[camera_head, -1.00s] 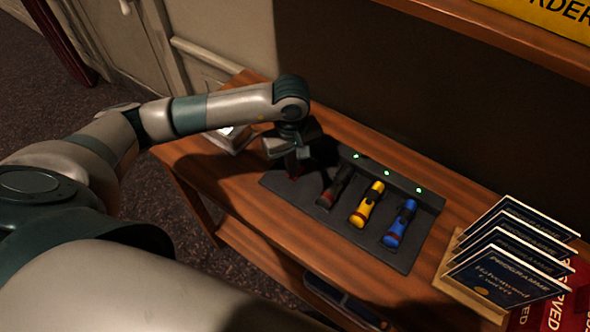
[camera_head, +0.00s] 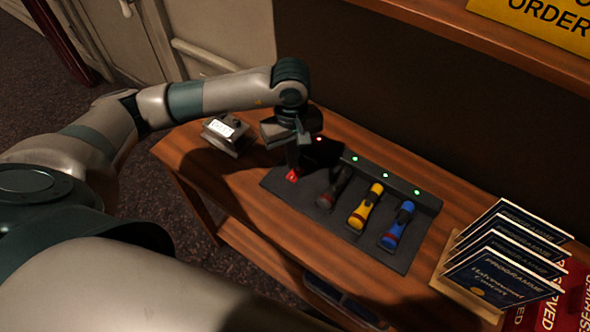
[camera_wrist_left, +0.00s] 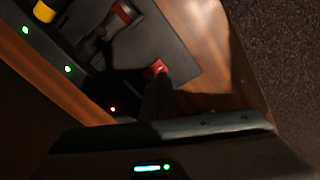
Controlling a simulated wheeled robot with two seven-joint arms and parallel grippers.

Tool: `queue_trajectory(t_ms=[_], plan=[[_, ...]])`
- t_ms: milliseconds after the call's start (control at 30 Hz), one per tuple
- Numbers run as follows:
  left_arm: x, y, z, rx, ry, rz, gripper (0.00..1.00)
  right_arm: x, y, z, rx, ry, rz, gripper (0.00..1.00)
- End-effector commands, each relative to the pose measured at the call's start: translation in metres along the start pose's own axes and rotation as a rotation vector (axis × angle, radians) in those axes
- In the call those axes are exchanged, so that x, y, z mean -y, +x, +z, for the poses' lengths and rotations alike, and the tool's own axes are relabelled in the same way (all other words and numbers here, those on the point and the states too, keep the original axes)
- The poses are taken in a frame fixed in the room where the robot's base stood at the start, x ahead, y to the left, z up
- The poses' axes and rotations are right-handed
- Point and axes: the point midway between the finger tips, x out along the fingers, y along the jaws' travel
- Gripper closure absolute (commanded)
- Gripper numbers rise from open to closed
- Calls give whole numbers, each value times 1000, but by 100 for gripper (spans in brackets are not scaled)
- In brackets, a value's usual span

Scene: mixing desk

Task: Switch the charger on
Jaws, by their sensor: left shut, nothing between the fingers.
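The charger is a dark flat tray (camera_head: 341,223) with a raised back strip on the wooden table. A grey-black torch (camera_head: 334,187), a yellow torch (camera_head: 366,206) and a blue torch (camera_head: 398,225) lie in it side by side. Three green lights and one red light (camera_head: 319,139) glow along the strip. A small red part (camera_head: 292,176) shows at the tray's left end; I cannot tell its full shape. My left gripper (camera_head: 292,166) is shut and empty, pointing down just above or at this red part. In the wrist view, the finger partly covers the red part (camera_wrist_left: 158,67). My right gripper is out of view.
A grey box (camera_head: 229,134) with a lit white face stands at the table's left end. A wooden rack of programme cards (camera_head: 505,260) and red reserved signs stand at the right. A shelf with a yellow sign (camera_head: 545,22) overhangs the back.

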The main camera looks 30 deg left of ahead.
Motion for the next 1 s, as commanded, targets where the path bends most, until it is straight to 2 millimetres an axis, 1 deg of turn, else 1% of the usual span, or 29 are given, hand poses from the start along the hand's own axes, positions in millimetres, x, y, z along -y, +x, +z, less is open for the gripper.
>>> queue_trajectory(t_ms=[100,300,1000], plan=[[0,-9,0,-1,0,1,100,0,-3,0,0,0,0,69],[0,-17,0,0,0,0,100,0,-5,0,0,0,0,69],[0,-17,0,0,0,-1,100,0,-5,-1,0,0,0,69]])
